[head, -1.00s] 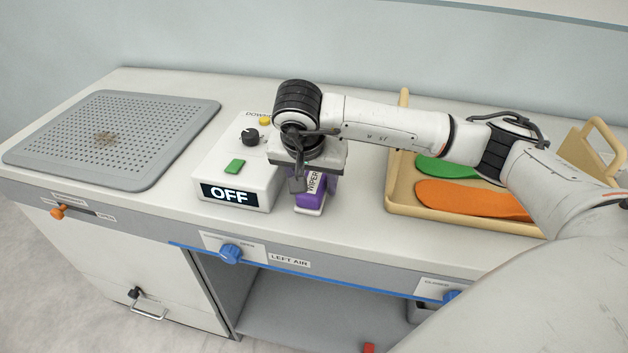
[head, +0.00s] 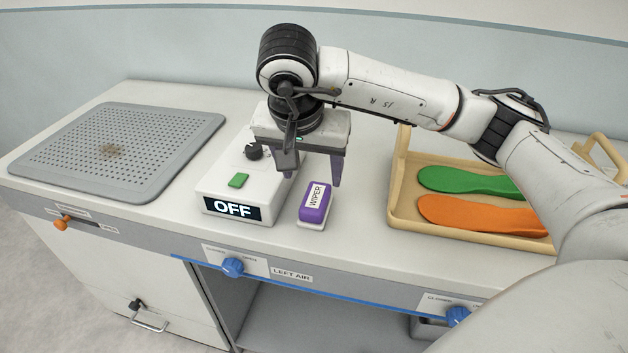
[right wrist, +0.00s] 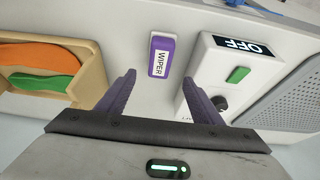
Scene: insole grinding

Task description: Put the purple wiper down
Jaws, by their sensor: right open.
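The purple wiper (head: 314,203), with a white label reading WIPER, stands on the worktop just right of the control box. It also shows in the right wrist view (right wrist: 161,56), between and beyond my two fingertips. My right gripper (head: 312,180) is open and empty, raised above and behind the wiper, and not touching it. In the right wrist view its two purple-grey fingers (right wrist: 160,88) are spread wide with bare worktop between them. My left gripper is in neither view.
The white control box (head: 215,190) shows OFF on its display. A grey perforated plate (head: 190,125) with a dusty patch lies at the left. A tan tray (head: 398,195) at the right holds a green insole (head: 465,181) and an orange insole (head: 480,214). The front worktop is clear.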

